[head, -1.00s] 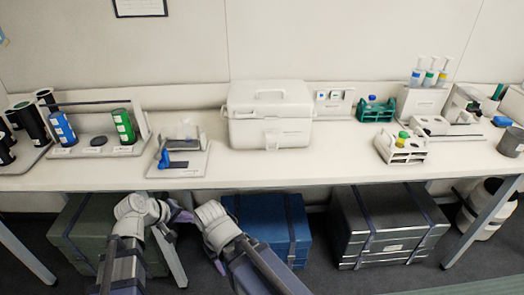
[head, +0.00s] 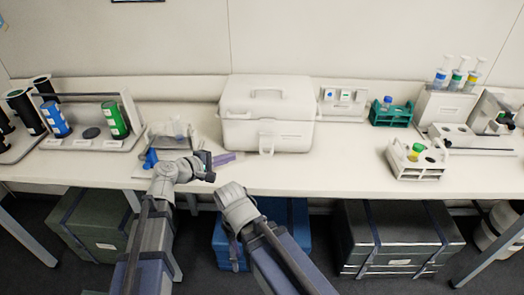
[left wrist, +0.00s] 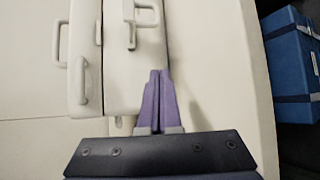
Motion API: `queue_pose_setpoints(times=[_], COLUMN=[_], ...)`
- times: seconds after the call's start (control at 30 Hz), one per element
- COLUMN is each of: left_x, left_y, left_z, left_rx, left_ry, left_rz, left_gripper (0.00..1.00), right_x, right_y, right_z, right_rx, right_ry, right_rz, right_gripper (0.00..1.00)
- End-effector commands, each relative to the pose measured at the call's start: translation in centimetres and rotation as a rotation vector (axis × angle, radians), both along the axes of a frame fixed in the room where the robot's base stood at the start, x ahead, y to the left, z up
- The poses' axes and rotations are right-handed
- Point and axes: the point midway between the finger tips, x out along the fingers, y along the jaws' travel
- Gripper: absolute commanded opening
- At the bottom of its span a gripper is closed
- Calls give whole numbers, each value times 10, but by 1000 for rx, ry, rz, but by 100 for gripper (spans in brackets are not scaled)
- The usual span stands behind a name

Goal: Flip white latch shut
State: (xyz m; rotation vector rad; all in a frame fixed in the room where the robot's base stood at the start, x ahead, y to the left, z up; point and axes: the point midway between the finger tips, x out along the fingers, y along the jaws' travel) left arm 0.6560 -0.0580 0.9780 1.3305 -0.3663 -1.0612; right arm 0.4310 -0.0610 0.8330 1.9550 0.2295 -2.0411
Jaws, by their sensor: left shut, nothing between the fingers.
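The white latch (head: 267,138) is on the front face of the closed white box (head: 236,134), which stands in the middle of the bench. The latch also shows in the left wrist view (left wrist: 140,22), standing out from the box (left wrist: 118,70). My left gripper (head: 232,156), with purple fingers, is in front of the box, left of and below the latch. In the left wrist view its fingers (left wrist: 158,74) are shut and empty, apart from the latch. My right gripper is not in view.
A small stand with a blue part (head: 151,157) is left of the box, partly hidden behind my left arm. A white tube rack (head: 416,172) and a green rack (head: 390,116) stand to the right. The bench (head: 335,165) is clear between box and white rack.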

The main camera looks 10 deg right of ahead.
Motion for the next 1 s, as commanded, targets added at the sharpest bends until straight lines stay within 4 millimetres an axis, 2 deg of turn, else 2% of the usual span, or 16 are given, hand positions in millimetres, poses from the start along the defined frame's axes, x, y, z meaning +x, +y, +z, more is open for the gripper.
queue_pose_setpoints(times=[0.37, 0.47, 0.87, 0.9, 0.93, 1.0], left_x=[4, 11, 53, 54, 42, 32], left_y=[-5, -16, -79, -83, -82, -85], left_z=[-3, -9, -37, -37, -29, -25], left_rx=[1, 1, 2, 1, 0, 1], left_ry=[0, 0, -1, 0, 0, 0], left_rz=[-2, -4, -4, -4, -2, -2], left_gripper=[0, 0, 0, 0, 0, 0], right_x=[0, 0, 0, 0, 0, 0], right_y=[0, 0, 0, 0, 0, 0], right_z=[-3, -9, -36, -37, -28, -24], right_rx=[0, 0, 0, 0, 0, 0], right_ry=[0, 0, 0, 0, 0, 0], right_rz=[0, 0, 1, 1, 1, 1], right_gripper=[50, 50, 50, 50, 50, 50])
